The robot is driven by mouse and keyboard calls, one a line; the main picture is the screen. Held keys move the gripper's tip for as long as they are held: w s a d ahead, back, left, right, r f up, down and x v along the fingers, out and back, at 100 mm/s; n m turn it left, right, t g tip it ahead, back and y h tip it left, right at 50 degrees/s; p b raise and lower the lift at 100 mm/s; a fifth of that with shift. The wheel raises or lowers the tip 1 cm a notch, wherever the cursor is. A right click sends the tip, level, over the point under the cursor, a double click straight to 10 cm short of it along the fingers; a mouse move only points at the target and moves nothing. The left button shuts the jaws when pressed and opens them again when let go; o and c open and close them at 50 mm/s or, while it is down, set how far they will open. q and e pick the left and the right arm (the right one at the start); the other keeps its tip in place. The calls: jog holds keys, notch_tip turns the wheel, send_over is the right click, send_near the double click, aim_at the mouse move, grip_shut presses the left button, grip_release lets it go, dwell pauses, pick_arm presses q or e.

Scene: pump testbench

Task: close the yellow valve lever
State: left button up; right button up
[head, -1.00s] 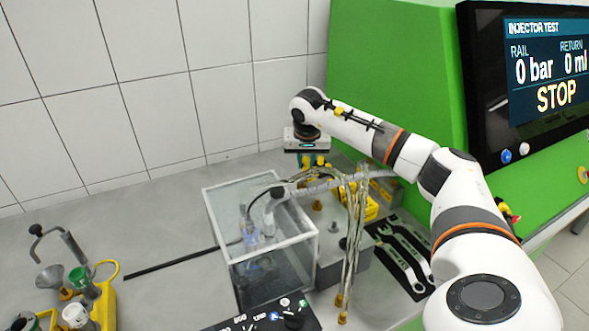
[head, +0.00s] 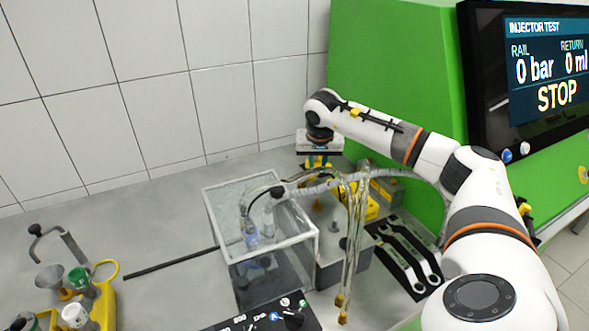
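My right gripper (head: 318,162) hangs downward at the back of the bench, behind the glass tank and hoses. Its yellow-and-teal fingers are small in the picture, and I cannot tell whether they are apart or hold anything. A yellow part (head: 372,211) shows behind the clear hoses (head: 353,240), to the right of and nearer than the gripper. I cannot make out a yellow valve lever clearly; the hoses and the grey block partly hide that area. My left gripper is not in view.
A glass tank (head: 262,190) stands mid-bench, with a black knob panel (head: 243,323) in front. Wrenches (head: 407,256) lie right of the hoses. A yellow holder (head: 103,308) with bottles and a funnel is at left. The green machine (head: 390,70) borders the right.

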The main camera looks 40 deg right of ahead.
jog(key=shift+s+f, duration=0.1)
jog(key=shift+s, duration=0.15)
jog(key=shift+s+a+f, duration=0.1)
jog(key=shift+s+a, duration=0.05)
jog(key=shift+s, duration=0.3)
jog(key=shift+s+a+f, duration=0.1)
jog(key=shift+s, duration=0.35)
jog(key=o, duration=1.3)
jog(key=shift+a+r, duration=0.15)
jog(key=shift+r, duration=0.1)
jog(key=shift+r, duration=0.15)
jog(key=shift+r+p, duration=2.6)
jog(key=shift+r, duration=0.3)
